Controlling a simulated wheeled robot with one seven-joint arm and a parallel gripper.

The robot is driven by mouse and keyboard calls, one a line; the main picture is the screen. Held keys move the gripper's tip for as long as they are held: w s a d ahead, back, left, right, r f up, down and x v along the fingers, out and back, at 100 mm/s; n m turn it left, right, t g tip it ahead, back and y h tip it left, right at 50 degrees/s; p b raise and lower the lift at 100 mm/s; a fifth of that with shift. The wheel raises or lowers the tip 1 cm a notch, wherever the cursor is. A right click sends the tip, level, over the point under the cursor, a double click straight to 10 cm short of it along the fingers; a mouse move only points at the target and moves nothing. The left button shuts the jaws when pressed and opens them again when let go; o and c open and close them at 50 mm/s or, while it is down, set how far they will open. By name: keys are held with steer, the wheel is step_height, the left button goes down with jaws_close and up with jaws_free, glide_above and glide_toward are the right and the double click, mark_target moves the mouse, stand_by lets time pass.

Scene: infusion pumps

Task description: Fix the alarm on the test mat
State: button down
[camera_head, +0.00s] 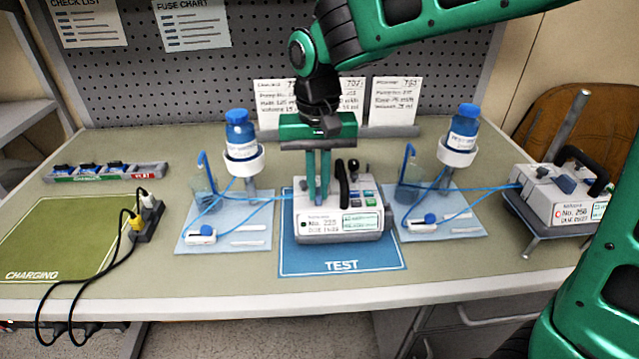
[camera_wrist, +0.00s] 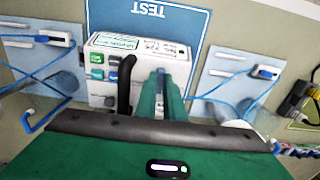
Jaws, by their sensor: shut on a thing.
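The test mat (camera_head: 340,262) is blue, marked TEST, at the middle of the bench; it also shows in the wrist view (camera_wrist: 185,22). A white infusion pump (camera_head: 313,230) labelled No. 223 stands upright on it, with a black handle, coloured buttons and a green-tinted screen. In the wrist view the pump (camera_wrist: 150,52) appears upside down. My gripper (camera_head: 318,199) points down at the pump's left top, its green fingers close together; they also show in the wrist view (camera_wrist: 167,75). It is shut on a small part there, which the fingers hide. An alarm light is not clearly visible.
Blue-capped bottles (camera_head: 239,137) (camera_head: 463,137) stand in holders on either side, with blue tubes running to the pumps. Another pump (camera_head: 568,203) stands at right. A plug block (camera_head: 147,220) and fuse tray (camera_head: 105,172) are left.

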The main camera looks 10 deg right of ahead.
mark_target(318, 191)
stand_by(0.5)
steer(key=c, duration=1.9)
jaws_free()
steer(key=shift+o, duration=0.2)
step_height(318, 191, up, 11)
steer(key=shift+f, duration=0.15)
steer(key=s+d+f+m, duration=0.2)
steer(key=d, duration=0.9)
steer(key=s+d+f+m, duration=0.1)
steer(key=s+d+f, duration=0.2)
steer(key=d, duration=0.8)
steer(key=s+d+f+m, duration=0.1)
steer(key=s+d+f, duration=0.3)
steer(key=s+d, duration=0.2)
steer(key=s+d+f+m, duration=0.2)
steer(key=s+d+f, duration=0.2)
steer(key=s+d, duration=0.3)
steer(key=s, duration=0.3)
steer(key=shift+s+d+f, duration=0.2)
steer(key=shift+s, duration=0.15)
